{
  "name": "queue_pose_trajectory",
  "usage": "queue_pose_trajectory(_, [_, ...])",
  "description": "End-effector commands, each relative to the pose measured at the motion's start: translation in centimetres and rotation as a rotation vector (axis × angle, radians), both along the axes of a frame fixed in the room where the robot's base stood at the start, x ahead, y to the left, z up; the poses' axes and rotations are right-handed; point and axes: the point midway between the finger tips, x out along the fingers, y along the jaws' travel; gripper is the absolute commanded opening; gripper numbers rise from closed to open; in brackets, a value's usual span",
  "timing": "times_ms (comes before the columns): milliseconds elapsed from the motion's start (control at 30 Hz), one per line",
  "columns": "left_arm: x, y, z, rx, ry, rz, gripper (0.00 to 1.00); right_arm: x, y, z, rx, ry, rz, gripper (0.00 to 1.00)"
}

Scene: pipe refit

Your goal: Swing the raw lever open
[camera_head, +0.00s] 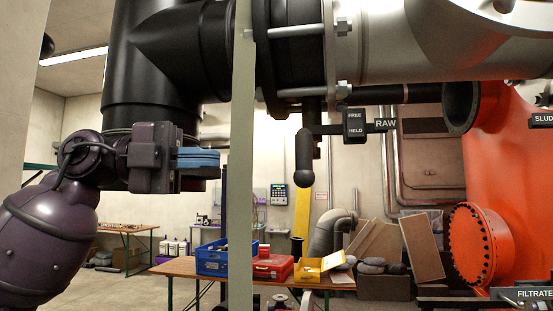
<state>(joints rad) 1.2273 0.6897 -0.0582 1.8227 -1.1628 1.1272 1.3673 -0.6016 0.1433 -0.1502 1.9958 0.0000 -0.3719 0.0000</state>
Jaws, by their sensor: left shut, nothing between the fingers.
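The raw lever (304,158) is a black handle hanging straight down under the large pipe, in the middle of the view. Beside it is a black box (355,125) marked FREE and HELD, with a RAW label (385,125) to its right. My left gripper (217,163) is shut and empty, its blue fingers pointing right at about the lever's height. It is apart from the lever in the picture, with a pale vertical post between them. The depth gap is hard to judge. My right gripper is not in view.
The pale post (242,180) stands just right of my left fingertips. A black pipe (150,60) rises above the gripper, and a silver pipe (400,40) runs right. Behind is a wooden table (185,267) with a blue crate (210,262). An orange vessel (525,180) stands right.

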Motion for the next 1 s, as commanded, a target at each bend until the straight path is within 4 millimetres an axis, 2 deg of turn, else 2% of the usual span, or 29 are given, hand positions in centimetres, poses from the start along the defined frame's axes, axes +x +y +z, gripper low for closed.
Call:
queue_pose_trajectory(133, [0.0,-0.3,0.0,-0.001,-0.001,-0.002,0.0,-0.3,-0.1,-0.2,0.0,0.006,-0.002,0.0])
queue_pose_trajectory(267, [0.0,-1.4,0.0,-0.001,-0.002,-0.003,0.0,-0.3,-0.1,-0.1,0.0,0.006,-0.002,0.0])
queue_pose_trajectory(700, [-0.1,-8.1,0.1,-0.001,-0.002,-0.002,0.0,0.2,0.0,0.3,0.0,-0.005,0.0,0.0])
queue_pose_trajectory(1000, [0.0,-10.0,0.0,-0.002,0.0,-0.001,0.0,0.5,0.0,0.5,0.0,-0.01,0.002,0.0])
